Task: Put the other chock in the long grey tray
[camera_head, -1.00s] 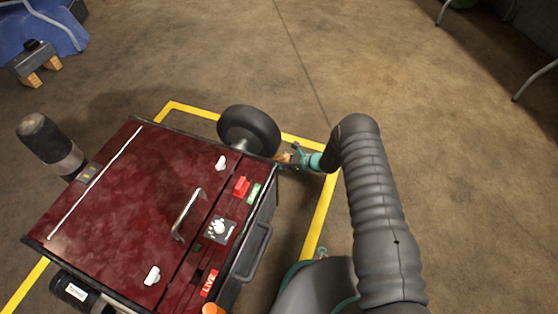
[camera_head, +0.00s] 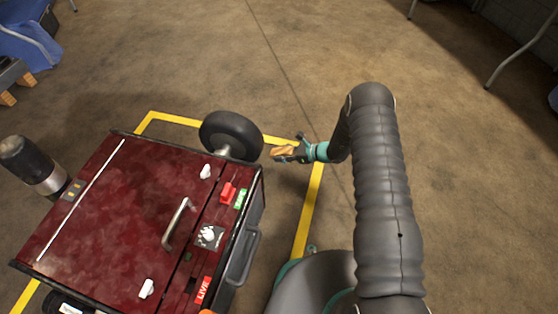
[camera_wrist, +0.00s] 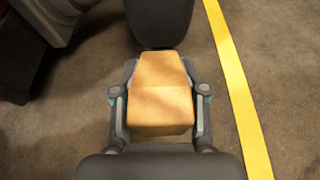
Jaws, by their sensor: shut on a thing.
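The wooden chock (camera_head: 283,151) is a tan, wedge-like block held in my gripper (camera_head: 287,149), just right of the cart's black wheel. In the wrist view the chock (camera_wrist: 160,92) sits between both fingers of my gripper (camera_wrist: 160,98), with a slope on its far part. It appears clear of the floor in the head view. A grey, box-like thing (camera_head: 11,72) with tan wooden blocks (camera_head: 8,98) at its underside is cut off at the left edge. I cannot tell whether it is the long grey tray.
A dark red cart (camera_head: 130,200) with a handle and switches fills the left and lower middle. Its black wheel (camera_head: 231,134) is close to my gripper. Yellow floor tape (camera_head: 308,213) runs around the cart. A blue-covered thing (camera_head: 35,45) stands far left.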

